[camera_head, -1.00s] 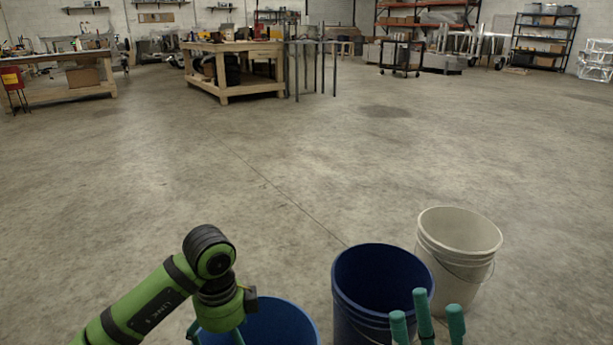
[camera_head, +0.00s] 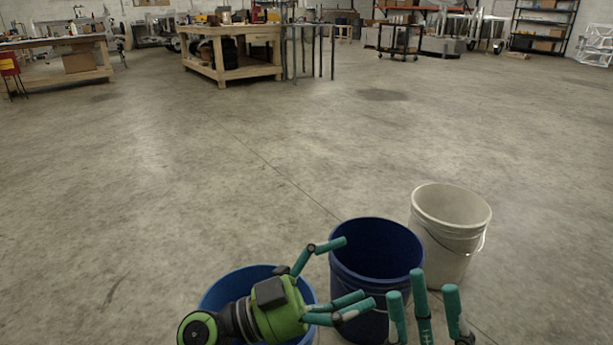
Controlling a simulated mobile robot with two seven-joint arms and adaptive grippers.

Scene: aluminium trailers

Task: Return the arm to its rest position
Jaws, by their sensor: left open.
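My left arm's green wrist sits at the bottom centre-left of the head view, in front of a blue bucket (camera_head: 215,297). My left gripper (camera_head: 358,271) points right with its teal fingers spread open and nothing between them. Its fingers overlap the dark blue bucket (camera_head: 345,265) in the picture; I cannot tell whether they touch it. My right gripper (camera_head: 424,297) shows only as upright teal fingers at the bottom edge, apart and empty. Its palm and arm are out of view.
A white bucket (camera_head: 445,240) with a wire handle stands right of the dark blue one. The concrete floor beyond is wide and clear. A wooden workbench (camera_head: 228,65), another bench (camera_head: 60,75), a cart (camera_head: 400,42) and shelves (camera_head: 540,30) stand far back.

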